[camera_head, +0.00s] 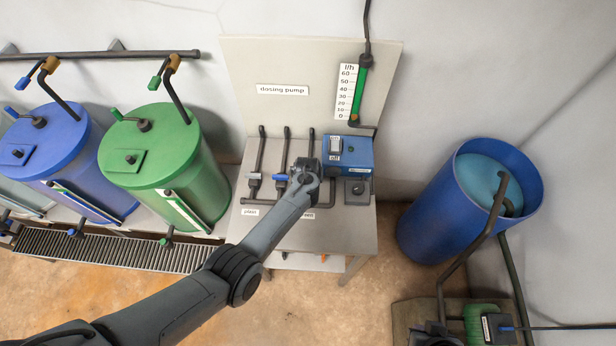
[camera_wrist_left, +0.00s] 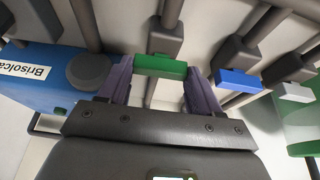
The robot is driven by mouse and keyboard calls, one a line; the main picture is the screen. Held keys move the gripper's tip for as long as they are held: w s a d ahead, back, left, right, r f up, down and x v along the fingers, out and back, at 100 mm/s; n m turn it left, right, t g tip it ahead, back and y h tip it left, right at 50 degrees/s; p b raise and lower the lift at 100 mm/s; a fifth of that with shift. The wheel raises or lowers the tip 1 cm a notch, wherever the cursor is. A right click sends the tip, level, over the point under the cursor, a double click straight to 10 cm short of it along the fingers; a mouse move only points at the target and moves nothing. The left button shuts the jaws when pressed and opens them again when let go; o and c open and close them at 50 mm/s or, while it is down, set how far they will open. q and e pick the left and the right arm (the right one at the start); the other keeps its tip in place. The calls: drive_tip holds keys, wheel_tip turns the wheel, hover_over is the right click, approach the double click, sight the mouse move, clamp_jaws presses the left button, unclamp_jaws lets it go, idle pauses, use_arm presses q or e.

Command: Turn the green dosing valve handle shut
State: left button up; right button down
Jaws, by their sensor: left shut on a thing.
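The green dosing valve handle (camera_wrist_left: 160,66) is a short green bar in the left wrist view. It lies roughly crosswise over its grey pipe. My left gripper (camera_wrist_left: 158,78) has one purple-grey finger at each end of the bar and is shut on it. In the head view my left gripper (camera_head: 305,176) is over the right-hand valve of the row on the dosing table (camera_head: 338,235). It hides the green handle there.
A blue valve handle (camera_wrist_left: 238,80) and a white one (camera_wrist_left: 291,92) sit close beside the green one. The blue dosing pump box (camera_head: 352,152) stands just right of my gripper. A green tank (camera_head: 150,150) and a blue tank (camera_head: 50,150) stand at the left.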

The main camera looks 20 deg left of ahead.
use_arm(q)
drive_tip(key=o, duration=1.1)
drive_tip(key=shift+c, duration=0.2)
drive_tip(key=shift+r, duration=0.1)
drive_tip(key=shift+s+r+p, duration=0.2)
drive_tip(key=shift+r+p, duration=0.1)
drive_tip(key=shift+r, duration=0.15)
drive_tip(key=p+v, duration=0.2)
drive_tip(key=v, duration=0.7)
drive_tip(key=shift+s+r, duration=0.2)
drive_tip(key=shift+r, duration=0.1)
drive_tip(key=shift+d, duration=0.1)
